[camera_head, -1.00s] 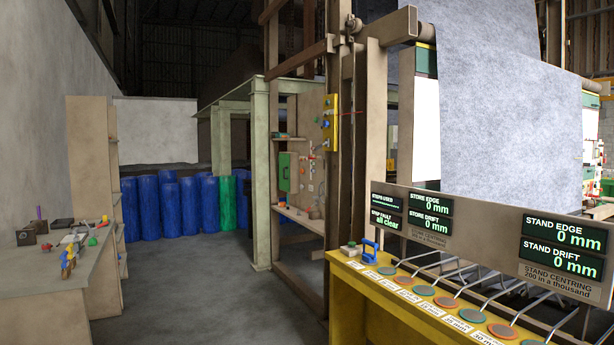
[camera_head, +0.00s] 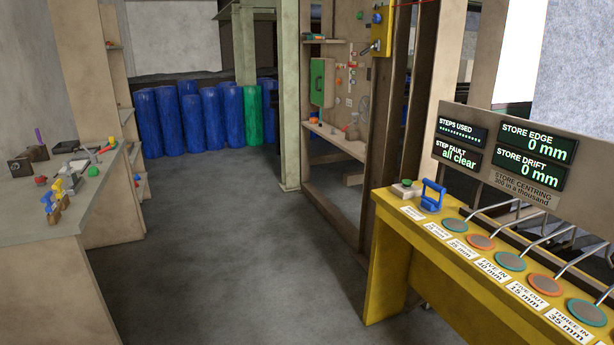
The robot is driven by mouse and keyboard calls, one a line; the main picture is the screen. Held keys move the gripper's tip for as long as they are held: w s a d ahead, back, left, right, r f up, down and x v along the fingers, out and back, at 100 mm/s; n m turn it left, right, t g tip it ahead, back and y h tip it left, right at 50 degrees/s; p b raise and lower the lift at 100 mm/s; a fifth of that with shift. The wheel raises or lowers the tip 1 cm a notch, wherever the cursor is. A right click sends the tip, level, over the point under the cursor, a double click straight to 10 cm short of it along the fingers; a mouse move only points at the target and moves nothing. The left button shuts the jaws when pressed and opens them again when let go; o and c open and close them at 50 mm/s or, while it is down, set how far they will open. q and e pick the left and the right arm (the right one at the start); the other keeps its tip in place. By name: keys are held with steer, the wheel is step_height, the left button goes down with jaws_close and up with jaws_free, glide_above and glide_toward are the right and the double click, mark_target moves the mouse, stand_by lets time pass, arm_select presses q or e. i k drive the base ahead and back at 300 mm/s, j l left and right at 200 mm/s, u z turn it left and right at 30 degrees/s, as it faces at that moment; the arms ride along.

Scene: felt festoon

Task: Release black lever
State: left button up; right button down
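I cannot pick out a clearly black lever in this view. A blue handle (camera_head: 431,196) stands upright at the bench's far left end. Neither of my grippers is in view.
A display board (camera_head: 512,160) above the bench reads "all clear" and 0 mm. A side table (camera_head: 70,228) with small tools stands at left. Blue barrels (camera_head: 205,112) and a green barrel (camera_head: 252,115) line the back. The grey floor (camera_head: 225,255) between is clear.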

mark_target(366, 50)
steer(key=i, duration=4.05)
steer(key=i+z, duration=0.1)
